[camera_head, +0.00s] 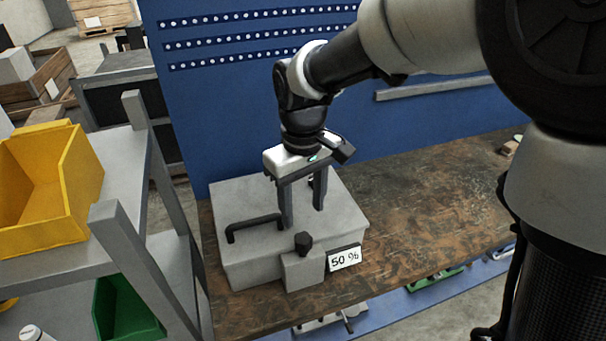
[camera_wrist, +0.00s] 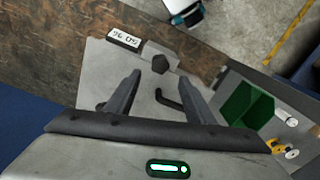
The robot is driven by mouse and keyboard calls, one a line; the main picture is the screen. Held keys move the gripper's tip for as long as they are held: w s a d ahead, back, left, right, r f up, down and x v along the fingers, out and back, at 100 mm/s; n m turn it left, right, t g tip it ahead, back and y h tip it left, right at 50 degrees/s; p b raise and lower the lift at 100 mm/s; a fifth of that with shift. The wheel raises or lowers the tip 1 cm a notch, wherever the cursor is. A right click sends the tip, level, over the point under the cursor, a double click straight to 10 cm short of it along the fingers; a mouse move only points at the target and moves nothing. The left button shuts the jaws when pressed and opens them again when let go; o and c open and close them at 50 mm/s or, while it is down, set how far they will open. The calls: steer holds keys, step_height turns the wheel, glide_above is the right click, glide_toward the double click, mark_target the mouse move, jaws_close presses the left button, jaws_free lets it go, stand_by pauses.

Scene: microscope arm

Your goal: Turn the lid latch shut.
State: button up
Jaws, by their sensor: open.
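A grey box (camera_head: 240,258) with a flat lid stands on the workbench. At its front edge a dark knob-like latch (camera_head: 303,242) sits on a grey block; it also shows in the wrist view (camera_wrist: 160,62). A black bar handle (camera_head: 253,228) is fixed on the lid, left of the latch. My gripper (camera_head: 302,212) points down over the lid, behind the latch, with its two fingers apart and nothing between them. In the wrist view the latch lies beyond and between the fingertips (camera_wrist: 160,82), apart from them. Whether the fingertips touch the lid is hard to tell.
A grey shelf with a yellow bin (camera_head: 45,190) and a green bin (camera_head: 125,312) stands at left. A blue panel (camera_head: 230,110) rises behind. The wooden bench (camera_head: 420,205) is clear right of the box.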

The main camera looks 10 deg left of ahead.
step_height(320, 180, up, 8)
steer(key=shift+r, duration=0.1)
stand_by(0.4)
steer(key=s+d+r+m+t, duration=0.1)
steer(key=s+d+m, duration=0.3)
steer(key=d, duration=0.8)
steer(key=s+d+r+m+t, duration=0.2)
steer(key=s+d+m+t, duration=0.2)
steer(key=s+d, duration=0.3)
steer(key=d+m, duration=0.1)
steer(key=d, duration=0.4)
steer(key=shift+r+t, duration=0.3)
steer(key=shift+p, duration=0.3)
